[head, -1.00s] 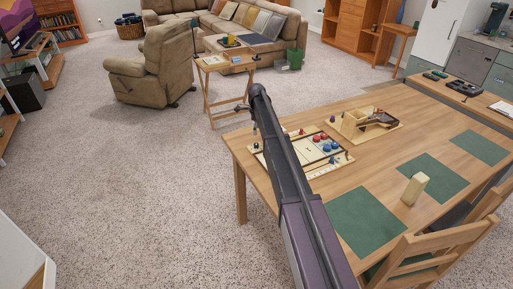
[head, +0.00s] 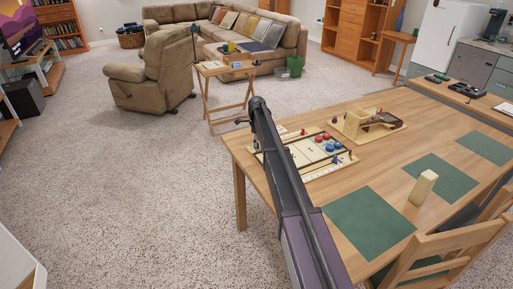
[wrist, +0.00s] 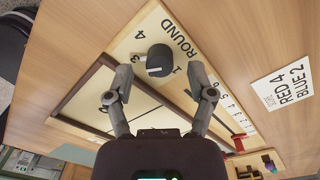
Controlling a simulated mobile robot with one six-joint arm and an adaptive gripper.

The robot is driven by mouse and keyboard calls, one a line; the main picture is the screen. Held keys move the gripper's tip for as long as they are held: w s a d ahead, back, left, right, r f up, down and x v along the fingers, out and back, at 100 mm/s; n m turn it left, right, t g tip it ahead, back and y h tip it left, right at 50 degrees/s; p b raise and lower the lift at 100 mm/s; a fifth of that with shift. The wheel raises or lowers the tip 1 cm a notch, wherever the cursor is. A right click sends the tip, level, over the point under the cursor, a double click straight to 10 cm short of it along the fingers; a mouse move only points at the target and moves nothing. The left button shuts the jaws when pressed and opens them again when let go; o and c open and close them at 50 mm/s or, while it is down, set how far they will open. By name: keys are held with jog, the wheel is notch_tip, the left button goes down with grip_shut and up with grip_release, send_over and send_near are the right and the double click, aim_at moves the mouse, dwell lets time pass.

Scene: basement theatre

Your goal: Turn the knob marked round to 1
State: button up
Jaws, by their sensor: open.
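The knob (wrist: 159,58) is dark and round, with a pale pointer mark on its side. It sits on a cream board (wrist: 130,45) beside the printed word ROUND, with printed numbers including 1, 3 and 4 around it. The pointer seems to lie on the left, lower side, away from the 1; its exact number is unclear. My gripper (wrist: 160,78) is open, its two fingers apart on either side of the knob's near side in the wrist view, with nothing between them. In the head view my arm hides the knob and most of the gripper.
A white card (wrist: 283,86) reading RED 4 BLUE 2 lies beside the board. On the table (head: 395,140) are red and blue discs (head: 327,142), a wooden ramp toy (head: 365,122), green mats (head: 370,222) and a pale block (head: 423,187). A chair (head: 440,250) stands at the near side.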

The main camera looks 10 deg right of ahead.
jog(key=shift+f+b, duration=0.35)
jog(key=shift+f, duration=0.2)
grip_shut()
